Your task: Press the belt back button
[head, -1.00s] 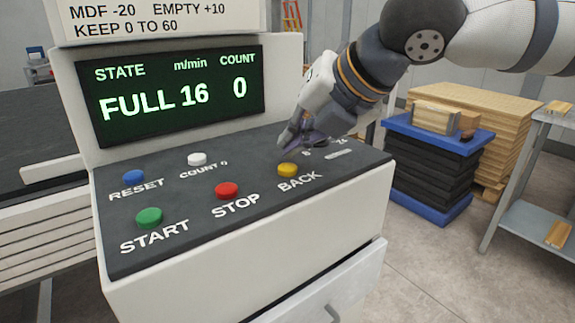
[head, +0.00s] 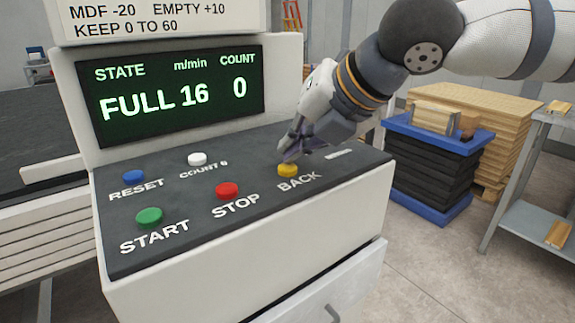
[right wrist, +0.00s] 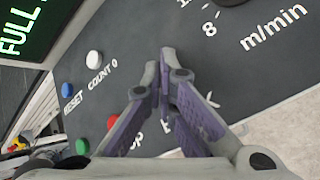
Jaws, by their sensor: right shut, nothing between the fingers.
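The yellow BACK button (head: 287,170) sits on the dark sloped control panel (head: 230,240), right of the red STOP button (head: 227,190). My right gripper (head: 288,154) is shut and empty. Its fingertips are at the far edge of the yellow button in the head view; I cannot tell whether they touch it. In the right wrist view the shut fingers (right wrist: 166,85) hide the yellow button and cover part of the BACK label. The display (head: 180,95) reads FULL, 16 m/min and count 0. My left gripper is not in view.
The blue RESET (head: 133,177), white COUNT 0 (head: 197,159) and green START (head: 149,217) buttons are on the same panel. A blue pallet (head: 425,205) with a dark stack stands to the right, beside a grey shelf (head: 535,225).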

